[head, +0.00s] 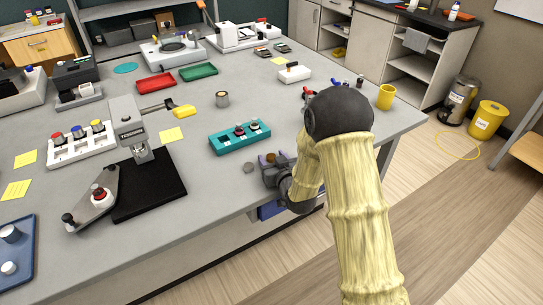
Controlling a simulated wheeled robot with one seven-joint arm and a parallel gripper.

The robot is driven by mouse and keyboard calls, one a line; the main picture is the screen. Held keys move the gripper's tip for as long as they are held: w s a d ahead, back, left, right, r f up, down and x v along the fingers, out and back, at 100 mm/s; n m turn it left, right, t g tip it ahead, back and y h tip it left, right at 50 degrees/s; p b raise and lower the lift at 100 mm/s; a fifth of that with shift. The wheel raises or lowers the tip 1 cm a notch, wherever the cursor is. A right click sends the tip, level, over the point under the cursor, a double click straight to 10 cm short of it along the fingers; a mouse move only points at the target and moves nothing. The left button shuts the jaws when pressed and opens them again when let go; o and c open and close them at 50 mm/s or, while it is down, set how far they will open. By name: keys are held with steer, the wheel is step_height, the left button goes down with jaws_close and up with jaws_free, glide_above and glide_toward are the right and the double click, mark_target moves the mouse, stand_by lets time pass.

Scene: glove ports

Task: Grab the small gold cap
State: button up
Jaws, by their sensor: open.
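My gripper (268,166) is at the front edge of the grey bench, reaching in from the right, and is open. A small gold-brown spot (271,157) shows at its jaws; it may be the small gold cap, but it is too small and too covered to be sure. I cannot tell whether the jaws are around it or beside it.
A teal block (228,142) with several small caps stands just behind my gripper. A black mat (160,195) under a press (131,130) lies to the left. Bare bench lies between the mat and my gripper.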

steer(key=shift+s+a, duration=0.1)
stand_by(0.3)
steer(key=shift+c, duration=0.2)
steer(key=c, duration=1)
steer(key=shift+b, duration=0.35)
